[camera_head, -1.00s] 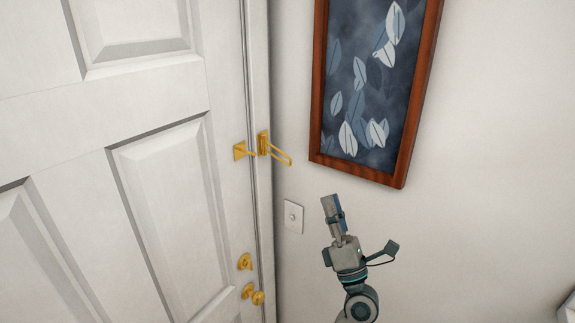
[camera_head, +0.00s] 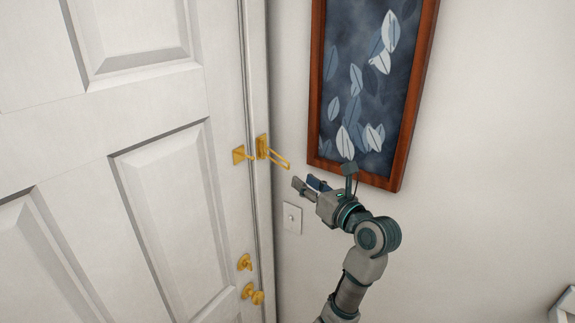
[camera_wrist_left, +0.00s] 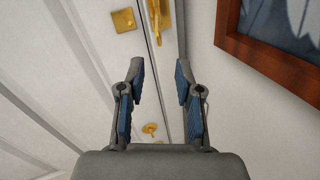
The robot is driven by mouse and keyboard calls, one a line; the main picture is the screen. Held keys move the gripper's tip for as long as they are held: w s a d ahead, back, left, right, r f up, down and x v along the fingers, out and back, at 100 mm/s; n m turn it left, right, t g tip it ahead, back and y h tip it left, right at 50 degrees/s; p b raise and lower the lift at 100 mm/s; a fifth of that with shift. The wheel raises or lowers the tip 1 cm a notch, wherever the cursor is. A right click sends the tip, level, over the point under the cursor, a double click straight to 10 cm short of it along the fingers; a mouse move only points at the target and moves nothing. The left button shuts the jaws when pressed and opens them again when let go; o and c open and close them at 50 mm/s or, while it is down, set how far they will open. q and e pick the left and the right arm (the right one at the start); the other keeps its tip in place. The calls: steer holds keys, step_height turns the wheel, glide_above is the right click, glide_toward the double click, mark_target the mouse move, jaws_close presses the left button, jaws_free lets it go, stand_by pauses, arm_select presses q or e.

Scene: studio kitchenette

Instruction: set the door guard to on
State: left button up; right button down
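The door guard is brass and in two parts. Its swing bar (camera_head: 274,156) is a long loop hinged on a plate on the door frame. The bar sticks out to the right, away from the door, apart from the catch. The catch (camera_head: 239,154) is a square plate with a stud on the white door (camera_head: 165,200). The wrist view shows the catch (camera_wrist_left: 124,20) and part of the bar (camera_wrist_left: 155,18) at the top, cut off. My left gripper (camera_head: 304,181) is open and empty, just below and right of the bar's free end. Its fingers (camera_wrist_left: 160,67) stand apart. My right gripper is not in view.
A red-brown framed leaf picture (camera_head: 399,145) hangs on the wall just above and right of my left gripper. A light switch (camera_head: 292,217) is below it. A brass door knob (camera_head: 256,297) and a deadbolt turn (camera_head: 244,262) sit lower on the door.

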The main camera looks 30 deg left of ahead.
arm_select(q)
steer(key=shift+p+x, duration=0.95)
steer(key=shift+x, duration=3.1)
